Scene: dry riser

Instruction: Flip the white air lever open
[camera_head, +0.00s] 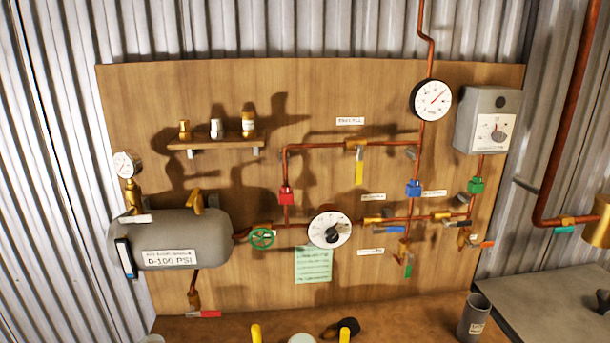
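A short white lever (135,218) lies roughly level at the upper left of the grey air tank (185,240), below a brass fitting with a small round gauge (126,164). The tank carries a "0-100 PSI" label. The lever's pivot is small, and its exact valve position is hard to tell. I cannot make out either gripper in the head view, and nothing touches the lever.
Copper pipes with coloured levers and a green handwheel (262,238) cover the wooden board (240,90). A shelf (215,143) holds brass fittings. A grey cup (474,318) stands lower right.

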